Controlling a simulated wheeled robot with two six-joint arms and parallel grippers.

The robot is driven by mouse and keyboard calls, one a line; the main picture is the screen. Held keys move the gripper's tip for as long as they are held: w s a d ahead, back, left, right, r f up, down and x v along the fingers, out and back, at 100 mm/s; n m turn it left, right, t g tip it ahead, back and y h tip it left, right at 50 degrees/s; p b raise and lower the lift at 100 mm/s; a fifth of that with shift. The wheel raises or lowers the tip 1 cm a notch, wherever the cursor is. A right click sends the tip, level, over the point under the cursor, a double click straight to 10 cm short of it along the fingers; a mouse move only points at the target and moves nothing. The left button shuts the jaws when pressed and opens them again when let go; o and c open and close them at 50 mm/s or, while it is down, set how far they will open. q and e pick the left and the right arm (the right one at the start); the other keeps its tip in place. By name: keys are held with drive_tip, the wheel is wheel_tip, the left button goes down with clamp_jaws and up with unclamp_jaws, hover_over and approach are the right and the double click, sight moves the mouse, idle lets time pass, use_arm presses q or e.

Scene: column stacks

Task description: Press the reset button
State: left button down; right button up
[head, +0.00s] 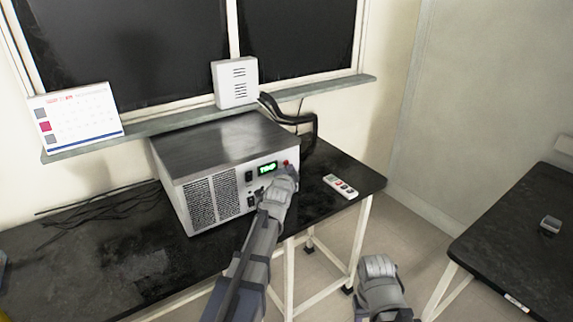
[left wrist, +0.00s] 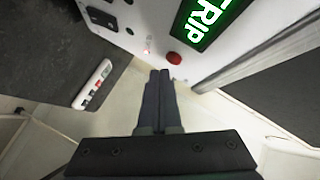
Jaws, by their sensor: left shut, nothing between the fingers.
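A grey metal cabinet (head: 195,202) stands on a dark bench. Its front panel carries a lit green display (head: 267,168), which reads "TRIP" in the left wrist view (left wrist: 206,22). A round red button (left wrist: 174,58) sits on the panel beside the display; it also shows in the head view (head: 285,163). My left gripper (left wrist: 159,73) is shut and empty. Its fingertips are close to the red button, just below it in the left wrist view; I cannot tell whether they touch. My right arm's end shows low in the head view, its fingers not discernible.
A white remote-like device (head: 340,186) lies on the bench (head: 110,275) right of the cabinet. Black cables lie left and behind. A white speaker box (head: 235,82) and calendar (head: 76,118) stand on the sill. Another dark table (head: 520,235) is at right, with floor between.

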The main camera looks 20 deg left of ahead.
use_arm(q)
drive_tip(key=shift+w+a, duration=0.15)
drive_tip(key=shift+w+a, duration=0.15)
drive_tip(key=shift+a, duration=0.05)
idle(0.3)
drive_tip(key=shift+w+a, duration=0.2)
drive_tip(key=shift+a, duration=0.15)
idle(0.7)
drive_tip(key=shift+s+d, duration=0.1)
drive_tip(key=shift+d, duration=0.05)
drive_tip(key=shift+s+d, duration=0.4)
drive_tip(key=shift+d, duration=0.1)
idle(0.3)
drive_tip(key=shift+s+d, duration=0.8)
drive_tip(key=shift+d, duration=0.2)
drive_tip(key=shift+s+d, duration=0.75)
drive_tip(key=shift+d, duration=0.25)
